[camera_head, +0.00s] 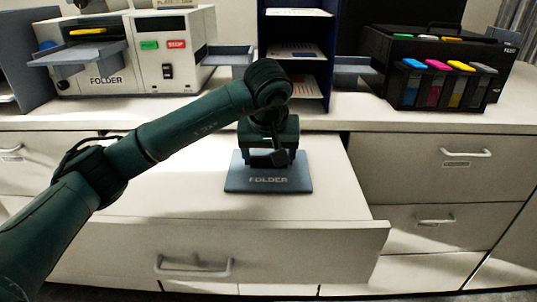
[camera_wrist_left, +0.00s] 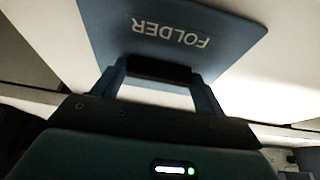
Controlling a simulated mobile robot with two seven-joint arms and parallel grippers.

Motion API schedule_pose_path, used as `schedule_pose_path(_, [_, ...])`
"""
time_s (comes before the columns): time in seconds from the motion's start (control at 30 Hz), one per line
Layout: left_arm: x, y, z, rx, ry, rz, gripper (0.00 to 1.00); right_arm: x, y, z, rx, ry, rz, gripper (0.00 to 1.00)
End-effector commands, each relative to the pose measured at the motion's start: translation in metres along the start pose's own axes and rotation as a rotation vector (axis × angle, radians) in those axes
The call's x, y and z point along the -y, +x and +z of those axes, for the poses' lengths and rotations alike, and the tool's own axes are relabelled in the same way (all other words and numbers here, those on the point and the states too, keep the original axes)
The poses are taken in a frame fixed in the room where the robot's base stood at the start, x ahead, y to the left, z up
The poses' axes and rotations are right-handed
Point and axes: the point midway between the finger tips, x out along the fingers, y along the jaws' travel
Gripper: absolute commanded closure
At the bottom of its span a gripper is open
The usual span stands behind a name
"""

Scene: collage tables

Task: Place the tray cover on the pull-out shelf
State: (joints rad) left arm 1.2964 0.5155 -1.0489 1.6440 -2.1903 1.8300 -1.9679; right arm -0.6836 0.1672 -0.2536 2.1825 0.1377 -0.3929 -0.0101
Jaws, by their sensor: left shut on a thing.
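The tray cover (camera_head: 268,184) is a flat blue-grey plate lettered FOLDER. It lies level at or just above the surface of the white pull-out shelf (camera_head: 160,190), towards its right side; I cannot tell whether it touches. My left gripper (camera_head: 267,160) is above the cover, shut on its dark handle. In the left wrist view the cover (camera_wrist_left: 215,45) spans the top and the dark handle (camera_wrist_left: 160,70) sits between the two fingers. The gripper hides the cover's rear part. My right gripper is not in view.
Behind the shelf, the counter holds a white FOLDER machine (camera_head: 105,78) at left, a dark rack of paper trays (camera_head: 297,55) in the middle and a black printer with coloured ink tanks (camera_head: 440,65) at right. The shelf is clear left of the cover. Closed drawers (camera_head: 440,180) flank it.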

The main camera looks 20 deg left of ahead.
Motion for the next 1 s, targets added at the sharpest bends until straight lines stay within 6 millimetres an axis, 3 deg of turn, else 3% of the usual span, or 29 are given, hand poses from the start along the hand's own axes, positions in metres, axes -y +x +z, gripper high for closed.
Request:
schedule_pose_path(0.2, [0.000,0.003,0.001,0.000,0.000,0.000,0.53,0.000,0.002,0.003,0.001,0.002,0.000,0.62])
schedule_pose_path(0.23, [0.000,0.003,0.001,0.000,0.000,0.000,0.27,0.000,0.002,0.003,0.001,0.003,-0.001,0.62])
schedule_pose_path(0.5, [0.000,0.002,0.001,0.001,0.000,0.000,0.06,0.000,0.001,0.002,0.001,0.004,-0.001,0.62])
schedule_pose_path(0.83, [0.000,-0.005,-0.001,-0.001,0.000,0.000,0.06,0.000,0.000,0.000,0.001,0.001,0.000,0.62])
schedule_pose_path(1.0, [0.000,-0.034,-0.001,-0.005,0.001,0.002,0.06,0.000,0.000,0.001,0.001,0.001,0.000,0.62])
